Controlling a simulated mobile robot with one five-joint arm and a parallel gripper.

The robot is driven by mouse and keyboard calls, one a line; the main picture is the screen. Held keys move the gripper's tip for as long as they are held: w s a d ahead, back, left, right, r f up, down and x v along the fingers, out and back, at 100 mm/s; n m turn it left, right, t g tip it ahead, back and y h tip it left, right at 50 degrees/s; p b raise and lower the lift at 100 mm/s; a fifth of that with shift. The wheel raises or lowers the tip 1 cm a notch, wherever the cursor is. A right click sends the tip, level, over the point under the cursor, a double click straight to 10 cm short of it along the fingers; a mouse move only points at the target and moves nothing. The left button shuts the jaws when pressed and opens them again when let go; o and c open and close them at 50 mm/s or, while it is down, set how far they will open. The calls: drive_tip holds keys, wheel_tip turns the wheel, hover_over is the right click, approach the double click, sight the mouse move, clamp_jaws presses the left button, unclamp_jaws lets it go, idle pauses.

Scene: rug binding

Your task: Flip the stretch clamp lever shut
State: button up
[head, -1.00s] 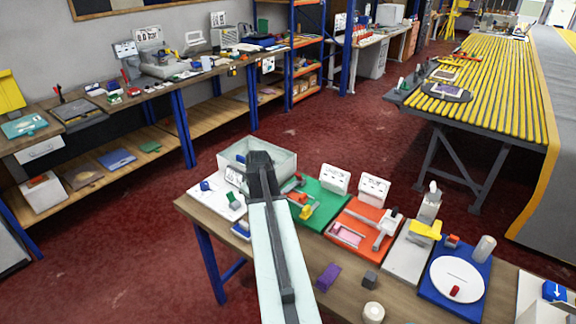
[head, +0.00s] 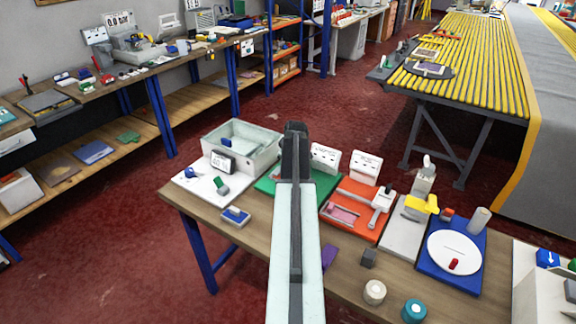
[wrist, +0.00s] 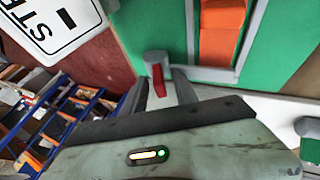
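In the wrist view a small red lever (wrist: 159,78) with a grey end stands at the edge of a green board (wrist: 134,22). It is probably the stretch clamp lever, but no label confirms this. My gripper (wrist: 161,76) is open, its two dark fingers on either side of the red lever. I cannot tell whether they touch it. An orange block (wrist: 223,35) in a grey frame lies on the green board. In the head view the green board (head: 268,184) is mostly hidden behind my arm, and the lever cannot be seen there.
A white sign (wrist: 55,25) with black letters is close by at the wrist view's upper left. In the head view a clear bin (head: 262,155) stands behind my arm's left. An orange board (head: 335,226) and a blue board with a white disc (head: 450,285) lie right on the table.

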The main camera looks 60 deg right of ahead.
drive_tip(key=shift+w+d+f, duration=0.15)
drive_tip(key=shift+f, duration=0.25)
drive_tip(key=shift+r, duration=0.15)
clamp_jaws()
